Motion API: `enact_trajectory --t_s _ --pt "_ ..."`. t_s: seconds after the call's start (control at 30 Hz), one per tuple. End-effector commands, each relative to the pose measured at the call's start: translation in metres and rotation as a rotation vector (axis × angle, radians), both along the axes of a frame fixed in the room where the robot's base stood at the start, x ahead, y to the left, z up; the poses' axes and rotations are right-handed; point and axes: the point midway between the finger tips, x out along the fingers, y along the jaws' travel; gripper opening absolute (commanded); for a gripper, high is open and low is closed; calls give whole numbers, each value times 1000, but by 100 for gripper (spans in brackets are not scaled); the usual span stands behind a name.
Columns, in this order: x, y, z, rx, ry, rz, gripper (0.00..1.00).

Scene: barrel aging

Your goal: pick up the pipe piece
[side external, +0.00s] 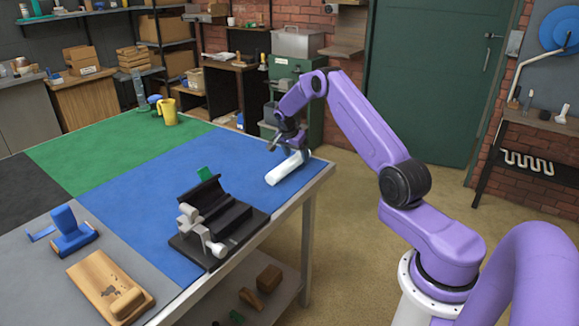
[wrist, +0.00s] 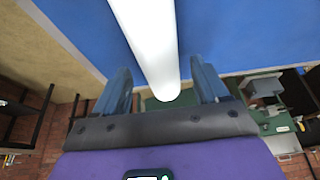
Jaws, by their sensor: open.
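The pipe piece (side external: 285,170) is a white tube lying on the blue part of the table, near the table's right corner. My gripper (side external: 288,145) is at the pipe's far end, close above it. In the wrist view the pipe (wrist: 148,38) runs from the top edge down to between the two blue fingers of my gripper (wrist: 160,80). The fingers are open, with a gap showing on each side of the pipe. I cannot tell how high the fingers are above the tabletop.
A black clamp fixture (side external: 225,222) stands on the blue area, nearer the camera. A blue tool (side external: 72,232) and a wooden block (side external: 105,285) lie at front left. A yellow mug (side external: 169,112) stands at the back. The blue surface left of the pipe is clear.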

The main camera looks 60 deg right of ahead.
Motion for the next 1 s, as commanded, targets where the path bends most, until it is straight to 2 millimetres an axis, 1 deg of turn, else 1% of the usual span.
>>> enact_trajectory --t_s 0.03,0.1,0.2,0.43,0.47,0.5,0.57,0.6,0.63,0.67,0.7,1.0 --pt "0 -3 -7 0 1 0 73" --pt "0 -5 -13 0 0 0 73" --pt "0 -7 -18 -1 -1 0 73" --pt "1 -8 -18 -1 -2 1 73" --pt "1 -8 -18 -1 -1 0 63" --pt "1 -8 -18 -1 -1 0 50" --pt "0 -8 -18 -1 -1 0 31" --pt "1 -8 -18 -1 -1 0 18" --pt "0 -8 -18 -1 -1 0 12" --pt "0 -8 -18 -1 -1 0 12" --pt "1 -8 -18 -1 -2 1 6" --pt "1 -8 -14 -2 -2 1 6"
